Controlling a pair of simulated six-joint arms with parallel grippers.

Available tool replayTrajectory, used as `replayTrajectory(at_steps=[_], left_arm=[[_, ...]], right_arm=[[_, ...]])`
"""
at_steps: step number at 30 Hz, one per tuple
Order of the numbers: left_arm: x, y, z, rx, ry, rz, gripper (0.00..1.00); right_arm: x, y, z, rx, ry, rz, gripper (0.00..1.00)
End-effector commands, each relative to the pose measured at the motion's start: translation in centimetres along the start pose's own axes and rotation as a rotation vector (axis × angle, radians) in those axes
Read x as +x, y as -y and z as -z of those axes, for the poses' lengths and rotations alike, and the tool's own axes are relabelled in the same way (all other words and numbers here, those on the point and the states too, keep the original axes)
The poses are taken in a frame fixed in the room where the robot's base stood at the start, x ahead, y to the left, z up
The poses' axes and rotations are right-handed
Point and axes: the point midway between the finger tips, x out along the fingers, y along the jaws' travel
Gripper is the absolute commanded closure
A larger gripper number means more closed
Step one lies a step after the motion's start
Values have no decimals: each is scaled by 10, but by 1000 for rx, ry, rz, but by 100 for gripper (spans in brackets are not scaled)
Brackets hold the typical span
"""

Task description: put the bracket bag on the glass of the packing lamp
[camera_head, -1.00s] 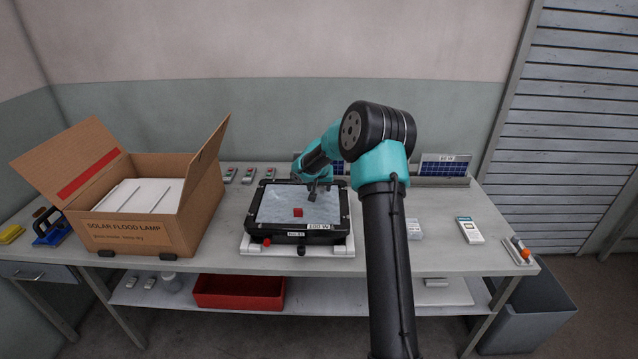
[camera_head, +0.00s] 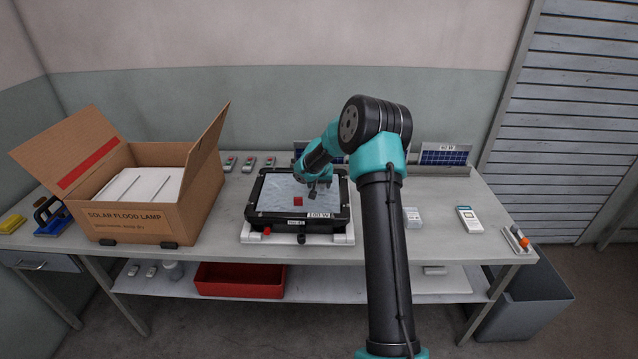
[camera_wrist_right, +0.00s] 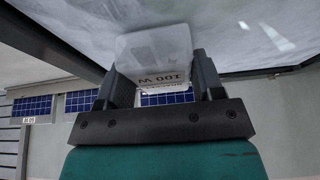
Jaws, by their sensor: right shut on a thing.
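The packing lamp (camera_head: 262,228) is a black-framed floodlight lying face up on a white stand. Its pale glass (camera_head: 272,196) faces up, with a red square on it and a 100 W label on the front edge. My right gripper (camera_head: 319,187) is over the right part of the glass. My left gripper is not in view.
An open cardboard box (camera_head: 135,220) stands left of the lamp. Solar panels (camera_head: 444,156) line the table's back right. A handheld meter (camera_head: 469,224) and a small pale packet (camera_head: 411,217) lie to the right. A red bin (camera_head: 240,279) is on the lower shelf.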

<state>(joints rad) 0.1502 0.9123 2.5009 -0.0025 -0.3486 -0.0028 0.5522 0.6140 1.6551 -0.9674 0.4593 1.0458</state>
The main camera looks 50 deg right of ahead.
Motion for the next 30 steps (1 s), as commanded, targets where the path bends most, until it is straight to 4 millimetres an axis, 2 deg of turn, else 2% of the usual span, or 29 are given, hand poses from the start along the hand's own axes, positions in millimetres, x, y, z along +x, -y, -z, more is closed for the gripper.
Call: replayTrajectory(at_steps=[1,10,17,22,26,30], left_arm=[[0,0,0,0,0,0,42],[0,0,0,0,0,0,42],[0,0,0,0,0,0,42],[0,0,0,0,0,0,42],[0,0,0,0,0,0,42],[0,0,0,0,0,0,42]], right_arm=[[0,0,0,0,-1,0,37],[0,0,0,0,0,0,9],[0,0,0,0,0,0,9],[-8,0,0,1,-1,1,9],[-24,0,1,0,-3,0,9],[-49,1,1,0,-3,2,9]])
